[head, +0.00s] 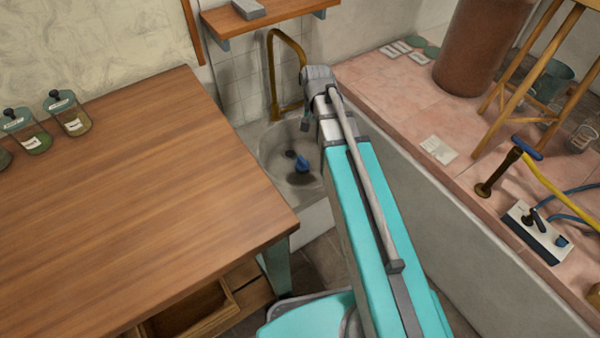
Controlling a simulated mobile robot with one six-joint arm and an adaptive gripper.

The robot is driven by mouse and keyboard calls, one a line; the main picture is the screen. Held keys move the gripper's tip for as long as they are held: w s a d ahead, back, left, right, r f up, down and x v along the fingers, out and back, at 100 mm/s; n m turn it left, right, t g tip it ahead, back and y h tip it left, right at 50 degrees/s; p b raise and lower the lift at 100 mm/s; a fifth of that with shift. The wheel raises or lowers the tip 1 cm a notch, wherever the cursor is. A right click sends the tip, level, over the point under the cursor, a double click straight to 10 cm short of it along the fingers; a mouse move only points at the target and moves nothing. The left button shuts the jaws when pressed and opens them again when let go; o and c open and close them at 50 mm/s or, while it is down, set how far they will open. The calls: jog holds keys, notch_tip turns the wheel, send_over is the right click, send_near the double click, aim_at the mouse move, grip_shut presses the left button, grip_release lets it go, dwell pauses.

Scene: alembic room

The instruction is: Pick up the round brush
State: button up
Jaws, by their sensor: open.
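A small blue object with a dark part (302,164) lies in the basin of the grey stone sink (262,142). It looks like the round brush, but it is too small to be sure. My turquoise arm reaches out toward the sink from the bottom of the head view. My gripper (305,126) hangs at the arm's far end, over the right side of the sink and above the blue object, apart from it. It is open, with nothing seen in it; its fingers are small and partly hidden by the arm.
A brass tap (273,75) rises behind the sink, below a wooden shelf (285,12). A wooden table (120,190) with glass jars (73,116) fills the left. A pink tiled ledge (400,105) on the right holds a brown cylinder (480,45), a wooden stand (541,65) and hoses.

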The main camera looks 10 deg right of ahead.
aim_at(303, 159)
jog(key=w+f+m+b, duration=0.4)
jog(key=w+f+b, duration=0.4)
jog(key=f+b, duration=0.2)
jog(key=w+f+m+b, duration=0.4)
jog(key=w+f+b, duration=0.4)
jog(key=f+b, duration=0.3)
jog(key=shift+w+f, duration=0.2)
jog(key=shift+f, duration=0.4)
jog(key=shift+f, duration=0.1)
notch_tip(303, 159, down, 8)
jog(key=b, duration=0.8)
jog(key=shift+f+b, duration=0.2)
jog(key=shift+b, duration=0.15)
jog(key=shift+f+b, duration=2.6)
jog(key=shift+s, duration=0.1)
jog(key=c, duration=1)
